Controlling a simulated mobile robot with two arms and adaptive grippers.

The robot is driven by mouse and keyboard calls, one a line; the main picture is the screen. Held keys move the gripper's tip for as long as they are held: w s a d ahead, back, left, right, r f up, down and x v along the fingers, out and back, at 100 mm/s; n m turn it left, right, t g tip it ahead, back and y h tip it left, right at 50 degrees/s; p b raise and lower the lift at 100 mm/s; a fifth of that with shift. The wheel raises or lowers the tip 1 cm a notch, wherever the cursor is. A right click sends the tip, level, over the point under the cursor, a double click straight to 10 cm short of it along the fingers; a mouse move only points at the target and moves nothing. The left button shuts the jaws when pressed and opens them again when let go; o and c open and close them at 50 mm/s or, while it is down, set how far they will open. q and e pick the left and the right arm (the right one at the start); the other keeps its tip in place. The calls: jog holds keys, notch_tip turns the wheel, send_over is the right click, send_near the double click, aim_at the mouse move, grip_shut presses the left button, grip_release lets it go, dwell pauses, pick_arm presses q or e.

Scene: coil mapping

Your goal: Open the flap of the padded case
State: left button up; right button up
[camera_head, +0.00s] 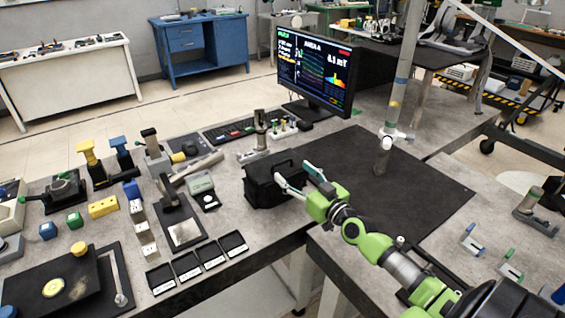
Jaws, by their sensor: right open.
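The padded case (262,190) is a black, soft-looking box on the grey bench, in the middle of the head view. A dark strap or raised edge shows along its top; I cannot tell how its flap lies. My right gripper (293,173) comes in from the lower right on a green and grey arm. The fingers hide part of the case's right side. My left gripper is out of view.
A black mat (420,195) lies right of the case, with a grey post (386,150) standing on it. A monitor (312,68) and keyboard (229,131) are behind. Small black trays (187,266) and several instruments crowd the bench to the left.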

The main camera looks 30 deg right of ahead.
aim_at(282, 163)
jog(key=w, duration=0.6)
jog(key=shift+w+b, duration=0.3)
jog(key=shift+w, duration=0.05)
